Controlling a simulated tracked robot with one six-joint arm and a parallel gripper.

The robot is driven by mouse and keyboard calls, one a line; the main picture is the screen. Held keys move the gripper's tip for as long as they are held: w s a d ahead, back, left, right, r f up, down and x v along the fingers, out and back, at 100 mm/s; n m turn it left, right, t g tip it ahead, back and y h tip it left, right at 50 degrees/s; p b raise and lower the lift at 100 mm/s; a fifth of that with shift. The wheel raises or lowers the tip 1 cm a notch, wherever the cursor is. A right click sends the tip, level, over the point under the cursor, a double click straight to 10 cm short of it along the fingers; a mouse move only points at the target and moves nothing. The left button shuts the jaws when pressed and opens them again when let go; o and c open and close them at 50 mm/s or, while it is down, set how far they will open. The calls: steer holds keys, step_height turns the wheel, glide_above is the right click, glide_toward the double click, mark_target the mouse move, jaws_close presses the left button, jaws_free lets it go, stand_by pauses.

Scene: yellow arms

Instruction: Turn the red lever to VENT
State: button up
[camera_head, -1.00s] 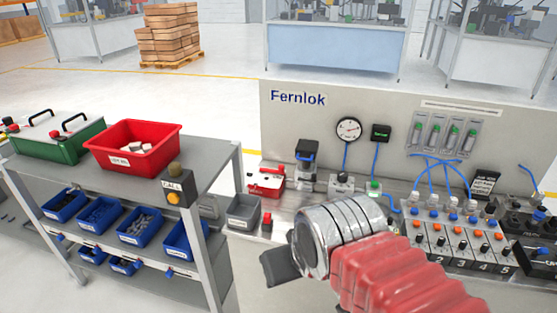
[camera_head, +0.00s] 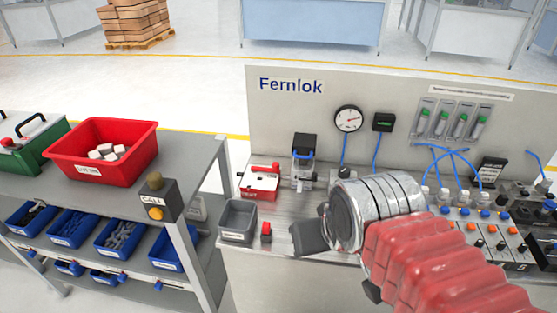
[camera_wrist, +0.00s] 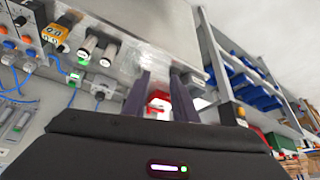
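In the head view, a small red and white box (camera_head: 260,182) marked VENT on its front left stands at the bench's left end. A small red lever (camera_head: 275,167) seems to sit on its top; its exact angle is too small to tell. My gripper (camera_head: 308,238) is in front of and to the right of the box, apart from it, one dark finger showing. In the wrist view, my gripper (camera_wrist: 160,95) has its two dark fingers apart with nothing held. A red thing (camera_wrist: 158,98) shows beyond, between the fingers; I cannot tell whether it is the box.
A grey bin (camera_head: 238,221) and a small red-topped block (camera_head: 266,230) stand in front of the box. A black and grey device (camera_head: 303,160) is right of it. The shelf rack (camera_head: 190,150) with a red bin (camera_head: 102,152) and CALL button box (camera_head: 157,197) is left.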

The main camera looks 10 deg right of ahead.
steer(key=w+r, duration=0.2)
steer(key=w, duration=0.6)
steer(key=w+r, duration=0.3)
steer(key=w, duration=0.5)
steer(key=g, duration=0.1)
glide_toward(276, 164)
steer(key=v, duration=0.5)
steer(key=shift+d+r+n, duration=0.15)
steer(key=shift+n, duration=0.25)
steer(key=shift+w, duration=0.1)
steer(key=x, duration=1.3)
steer(key=shift+f, duration=0.4)
jaws_close()
